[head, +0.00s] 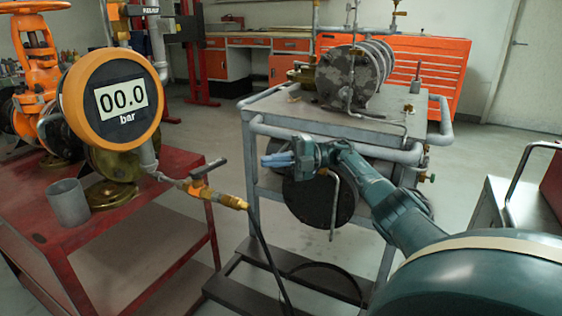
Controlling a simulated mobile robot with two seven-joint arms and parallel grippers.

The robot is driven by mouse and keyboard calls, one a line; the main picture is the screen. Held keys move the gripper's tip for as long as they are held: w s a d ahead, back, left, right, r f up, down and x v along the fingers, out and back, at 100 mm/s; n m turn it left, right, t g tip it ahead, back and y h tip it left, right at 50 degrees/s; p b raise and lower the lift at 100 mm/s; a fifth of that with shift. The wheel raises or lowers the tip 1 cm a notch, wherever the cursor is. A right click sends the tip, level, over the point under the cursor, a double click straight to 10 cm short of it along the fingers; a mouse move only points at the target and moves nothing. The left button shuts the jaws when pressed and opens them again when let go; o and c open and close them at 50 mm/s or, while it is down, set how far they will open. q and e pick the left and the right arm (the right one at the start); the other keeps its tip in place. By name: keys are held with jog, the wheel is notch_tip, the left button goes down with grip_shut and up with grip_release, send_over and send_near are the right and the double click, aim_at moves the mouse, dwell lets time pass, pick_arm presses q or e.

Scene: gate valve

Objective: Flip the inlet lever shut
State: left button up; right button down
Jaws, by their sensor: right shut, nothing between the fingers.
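The inlet lever (210,168) is a dark handle on a small valve (199,188) with orange and brass parts. The valve sits in a thin pipe that slopes down to the right from beneath the round gauge. The lever slants up and to the right, at an angle to the pipe. My right gripper (266,160), with pale blue fingers, comes in from the right and points left. It is shut and empty, to the right of the lever's tip and apart from it in the picture. My left gripper is out of view.
The orange-rimmed gauge (114,98) reads 00.0 bar. A grey cup (68,203) stands on the red table (150,232). A black hose (268,255) hangs from the brass fitting (234,202). A grey cart (290,112) with a compressor stands behind my right arm.

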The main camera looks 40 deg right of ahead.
jog(key=shift+s+d+b, duration=0.15)
jog(key=shift+d+b, duration=0.6)
jog(key=shift+d, duration=0.5)
